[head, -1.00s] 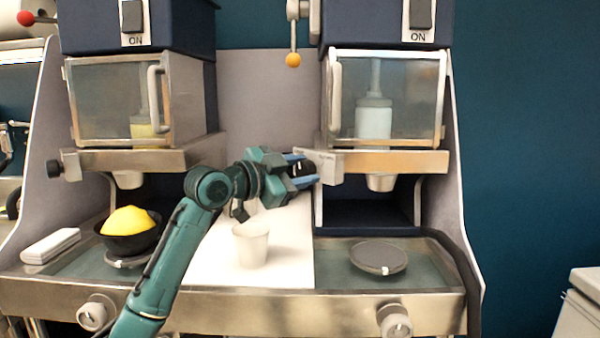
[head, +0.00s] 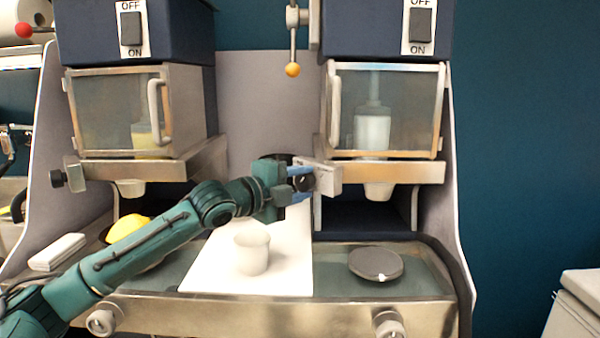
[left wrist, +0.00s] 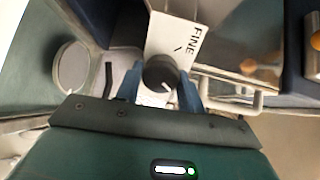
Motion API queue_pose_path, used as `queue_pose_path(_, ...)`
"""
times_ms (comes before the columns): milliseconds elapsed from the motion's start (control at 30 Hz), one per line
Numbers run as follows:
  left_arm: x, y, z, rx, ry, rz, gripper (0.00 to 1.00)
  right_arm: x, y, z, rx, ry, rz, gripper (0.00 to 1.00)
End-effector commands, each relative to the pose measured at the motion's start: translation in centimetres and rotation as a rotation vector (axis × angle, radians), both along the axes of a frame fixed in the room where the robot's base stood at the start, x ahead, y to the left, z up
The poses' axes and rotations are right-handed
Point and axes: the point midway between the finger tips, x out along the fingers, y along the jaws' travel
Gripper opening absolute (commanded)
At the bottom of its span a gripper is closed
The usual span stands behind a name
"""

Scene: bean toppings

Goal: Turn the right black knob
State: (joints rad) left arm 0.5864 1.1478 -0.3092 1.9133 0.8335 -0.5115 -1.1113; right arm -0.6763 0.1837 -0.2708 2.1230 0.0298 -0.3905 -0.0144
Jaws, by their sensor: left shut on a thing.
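The right black knob (head: 303,181) sits on the left side of the right machine's metal ledge. My left gripper (head: 300,183) is shut on it, with its blue fingers on either side. In the left wrist view the black knob (left wrist: 161,74) is between the two blue fingertips (left wrist: 160,86), and a white line shows on its face. A plate marked "FINE" (left wrist: 180,38) is behind it. The left black knob (head: 57,179) is on the left machine's ledge, away from the gripper. My right gripper is not in view.
A white cup (head: 251,255) stands on the white mat (head: 210,283) below my arm. A yellow heap (head: 127,227) lies partly behind my arm. A round grey disc (head: 375,264) lies in the right tray. A lever with a yellow ball (head: 292,69) hangs above the gripper.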

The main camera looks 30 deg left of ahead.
Motion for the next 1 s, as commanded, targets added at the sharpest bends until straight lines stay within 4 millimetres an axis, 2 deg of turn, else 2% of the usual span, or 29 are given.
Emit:
queue_pose_path(67, 0.0, 0.0, 0.4, 0.046, -0.010, -0.001, 0.16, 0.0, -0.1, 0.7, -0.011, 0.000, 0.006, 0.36)
queue_pose_path(333, 0.0, 0.0, 0.2, 0.148, -0.038, 0.000, 0.16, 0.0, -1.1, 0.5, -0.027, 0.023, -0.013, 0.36)
queue_pose_path(900, 0.0, 0.0, 0.1, 0.179, -0.047, 0.000, 0.16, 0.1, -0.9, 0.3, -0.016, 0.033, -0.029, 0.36)
queue_pose_path(933, 0.0, 0.0, 0.1, 0.179, -0.047, 0.001, 0.39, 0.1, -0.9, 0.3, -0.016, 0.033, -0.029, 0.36)
queue_pose_path(1000, 0.0, 0.0, 0.1, 0.179, -0.047, 0.001, 0.45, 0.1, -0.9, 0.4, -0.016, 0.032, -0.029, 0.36)
